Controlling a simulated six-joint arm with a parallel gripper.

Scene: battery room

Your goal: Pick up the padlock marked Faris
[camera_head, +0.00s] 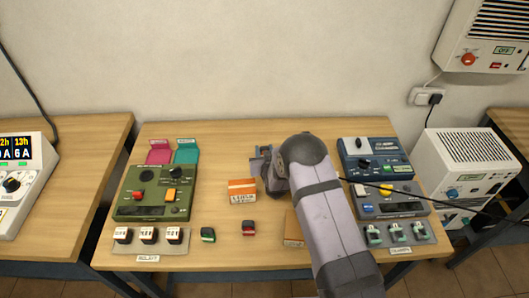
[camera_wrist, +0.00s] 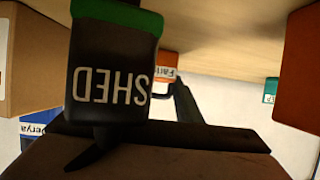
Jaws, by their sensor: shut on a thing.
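In the wrist view, which is upside down, a small orange padlock (camera_wrist: 166,62) carries a white label that reads "Fari", with the rest cut off. Its dark shackle meets the tip of my gripper (camera_wrist: 170,88), which is shut on it. Only one grey finger shows clearly there; the other side is hidden by a large black block (camera_wrist: 110,75) with a green band, marked "SHED". In the head view my gripper (camera_head: 262,165) is over the rear middle of the table, and the orange padlock is hidden from sight.
An orange carton (camera_head: 242,192) stands left of my arm and a brown box (camera_head: 293,228) beside it. A green unit (camera_head: 152,190) is at left, a blue unit (camera_head: 375,155) at right. Two small dark blocks (camera_head: 208,235) (camera_head: 248,228) stand near the front. Magenta (camera_head: 158,153) and teal (camera_head: 186,153) items lie behind.

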